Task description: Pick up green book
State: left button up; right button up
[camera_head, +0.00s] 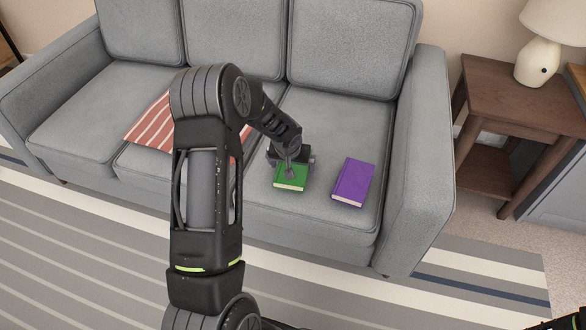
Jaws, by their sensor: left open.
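The green book (291,180) lies flat on the right seat cushion of the grey sofa, its pale page edge facing the front. My left gripper (289,172) is over the green book, pointing down at it, with its jaws open. The gripper and wrist hide the back part of the book. I cannot tell whether the fingertips touch the cover. My right gripper is not in view.
A purple book (354,182) lies on the same cushion just right of the green book. The sofa (335,125) has a raised right armrest (418,150). A striped red cloth (150,122) lies to the left, partly behind my arm. A wooden side table (515,95) holds a lamp (540,62).

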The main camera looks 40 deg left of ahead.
aim_at(293, 166)
pick_arm(q)
jog(key=shift+c, duration=0.4)
jog(key=c, duration=1.4)
jog(key=shift+r, duration=0.1)
notch_tip(293, 166, up, 10)
jog(key=shift+p, duration=1.15)
